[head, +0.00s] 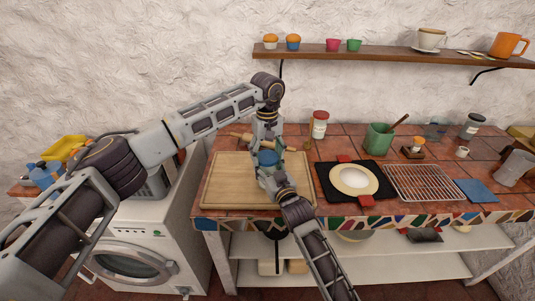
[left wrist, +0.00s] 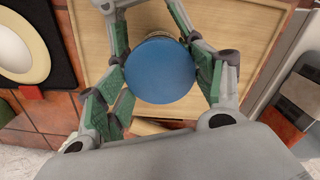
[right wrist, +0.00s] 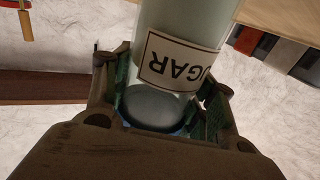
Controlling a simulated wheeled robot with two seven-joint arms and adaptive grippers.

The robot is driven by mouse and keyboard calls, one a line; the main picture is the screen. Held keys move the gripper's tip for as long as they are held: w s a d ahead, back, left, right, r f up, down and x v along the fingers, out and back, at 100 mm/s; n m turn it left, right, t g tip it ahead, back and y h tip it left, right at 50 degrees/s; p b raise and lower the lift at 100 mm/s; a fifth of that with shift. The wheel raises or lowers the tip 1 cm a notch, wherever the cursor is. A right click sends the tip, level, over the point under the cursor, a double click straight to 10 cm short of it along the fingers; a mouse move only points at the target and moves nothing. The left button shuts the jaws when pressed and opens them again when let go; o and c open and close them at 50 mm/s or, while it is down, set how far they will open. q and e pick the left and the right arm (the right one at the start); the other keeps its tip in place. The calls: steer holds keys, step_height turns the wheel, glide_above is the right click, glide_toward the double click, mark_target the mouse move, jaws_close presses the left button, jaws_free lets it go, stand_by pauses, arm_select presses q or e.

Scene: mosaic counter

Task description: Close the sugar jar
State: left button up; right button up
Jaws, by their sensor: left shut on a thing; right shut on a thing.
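The sugar jar is a clear glass jar with a white SUGAR label (right wrist: 180,62), upside down in the right wrist view. In the head view it is above the wooden board, largely hidden by my grippers. Its round blue lid (left wrist: 160,70) fills the middle of the left wrist view and shows small in the head view (head: 268,158). My left gripper (left wrist: 163,65) is shut on the lid from above. My right gripper (right wrist: 165,90) is shut on the jar from the front side. The lid is at the jar's mouth; I cannot tell whether it is fully seated.
The wooden board (head: 225,185) lies under my grippers, with a rolling pin (head: 240,136) at its back. A red-lidded jar (head: 319,125), a black mat with a plate (head: 353,180) and a wire rack (head: 425,183) are to the right. A shelf (head: 385,55) hangs above.

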arm_select(q)
steer(key=shift+r, duration=0.3)
stand_by(0.5)
steer(key=shift+a+f, duration=0.1)
steer(key=shift+f, duration=0.85)
steer(key=shift+c, duration=0.6)
stand_by(1.3)
steer(key=shift+r, duration=0.15)
steer(key=shift+r, duration=0.4)
steer(key=shift+w+r, duration=0.1)
steer(key=shift+r, duration=0.05)
stand_by(1.2)
steer(key=shift+f, duration=0.9)
stand_by(1.0)
steer(key=o, duration=0.7)
steer(key=shift+o, duration=0.2)
